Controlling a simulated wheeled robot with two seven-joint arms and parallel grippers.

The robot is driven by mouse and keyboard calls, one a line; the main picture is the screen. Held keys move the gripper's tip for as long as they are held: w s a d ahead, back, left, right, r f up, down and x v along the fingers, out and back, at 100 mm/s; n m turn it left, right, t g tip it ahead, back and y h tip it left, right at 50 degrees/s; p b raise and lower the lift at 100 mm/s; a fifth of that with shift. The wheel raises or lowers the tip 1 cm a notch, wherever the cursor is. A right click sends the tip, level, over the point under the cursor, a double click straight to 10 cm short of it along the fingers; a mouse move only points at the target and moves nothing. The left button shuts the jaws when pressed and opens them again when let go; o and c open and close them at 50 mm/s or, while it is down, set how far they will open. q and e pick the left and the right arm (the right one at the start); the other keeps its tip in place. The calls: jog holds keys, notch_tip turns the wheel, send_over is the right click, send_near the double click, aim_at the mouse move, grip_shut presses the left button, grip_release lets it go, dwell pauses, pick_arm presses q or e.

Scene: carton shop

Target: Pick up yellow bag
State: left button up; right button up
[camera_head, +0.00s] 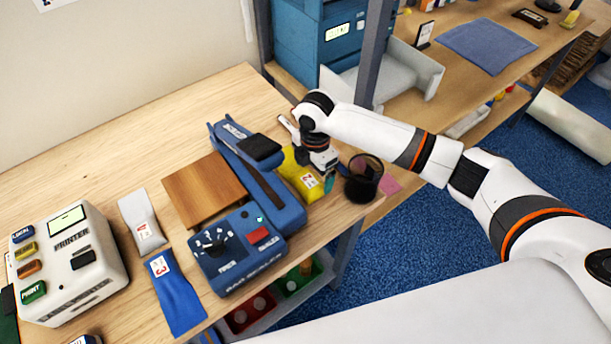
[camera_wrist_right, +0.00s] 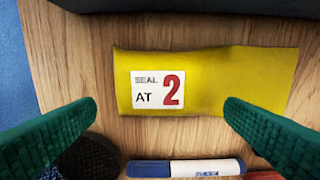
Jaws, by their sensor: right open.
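The yellow bag (camera_head: 298,178) lies flat on the wooden table, just right of the blue bag sealer (camera_head: 236,252). It has a white label reading "SEAL AT 2" and fills the middle of the right wrist view (camera_wrist_right: 235,75). My right gripper (camera_head: 328,178) is above the bag's near right side, partly covering it in the head view. In the right wrist view its green fingertips (camera_wrist_right: 160,115) are wide apart and empty, with the bag beyond and between them. My left gripper is not in view.
A dark mesh cup (camera_head: 363,180) stands close to the right gripper, near the table edge. A blue-capped marker (camera_wrist_right: 185,168) lies beside the bag. A white bag (camera_head: 143,222), a blue bag (camera_head: 174,292) and a printer (camera_head: 68,262) are on the left.

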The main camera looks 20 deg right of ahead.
jog(key=shift+f, duration=1.15)
jog(key=c, duration=1.1)
